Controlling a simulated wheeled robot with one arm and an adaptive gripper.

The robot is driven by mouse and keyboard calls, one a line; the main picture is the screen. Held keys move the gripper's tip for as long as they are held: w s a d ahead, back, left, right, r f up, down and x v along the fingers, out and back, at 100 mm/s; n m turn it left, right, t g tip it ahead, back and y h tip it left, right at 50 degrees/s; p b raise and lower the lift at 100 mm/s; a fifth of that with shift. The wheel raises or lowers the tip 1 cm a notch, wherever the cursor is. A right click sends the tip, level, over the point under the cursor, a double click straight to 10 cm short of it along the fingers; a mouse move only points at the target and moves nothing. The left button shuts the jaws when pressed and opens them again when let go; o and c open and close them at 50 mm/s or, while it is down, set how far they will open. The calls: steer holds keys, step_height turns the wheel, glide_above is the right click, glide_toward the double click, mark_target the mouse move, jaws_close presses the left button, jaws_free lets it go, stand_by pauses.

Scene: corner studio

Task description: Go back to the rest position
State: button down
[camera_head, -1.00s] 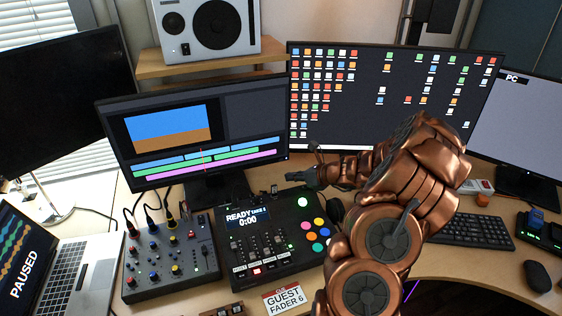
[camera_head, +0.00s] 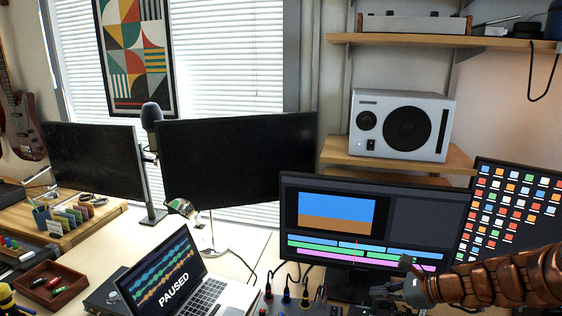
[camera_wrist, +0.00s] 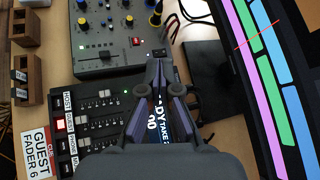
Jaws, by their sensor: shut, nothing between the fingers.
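My gripper (camera_head: 392,285) is at the lower right of the head view, in front of the editing monitor (camera_head: 438,212). My copper arm comes in from the right edge. In the wrist view my gripper (camera_wrist: 161,70) has its fingertips together with nothing between them. It hangs above the black fader console (camera_wrist: 98,121), whose small display is partly hidden by the fingers. The fingertips point toward the grey mixer (camera_wrist: 108,62). I cannot tell the exact height above the console.
The open laptop (camera_head: 160,275) reads PAUSED. A speaker (camera_head: 402,125) sits on a wooden shelf. The guest fader card (camera_wrist: 38,152) lies beside the console. Cables (camera_head: 290,272) rise from the mixer.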

steer(key=s+a+r+n+g+h, duration=0.25)
steer(key=s+a+n+g, duration=0.35)
steer(key=s+a+n, duration=0.85)
steer(key=s+d+r+n+g+h, duration=0.1)
steer(key=s+d+n+h, duration=0.2)
steer(key=s, duration=0.7)
steer(key=s+d+n+g+h, duration=0.1)
steer(key=s+d+n+h, duration=0.2)
steer(key=s, duration=0.7)
steer(key=shift+d+r+n+p, duration=0.4)
steer(key=shift+d+n, duration=0.15)
steer(key=shift+d, duration=0.45)
steer(key=shift+s+h, duration=0.1)
steer(key=shift+h, duration=0.15)
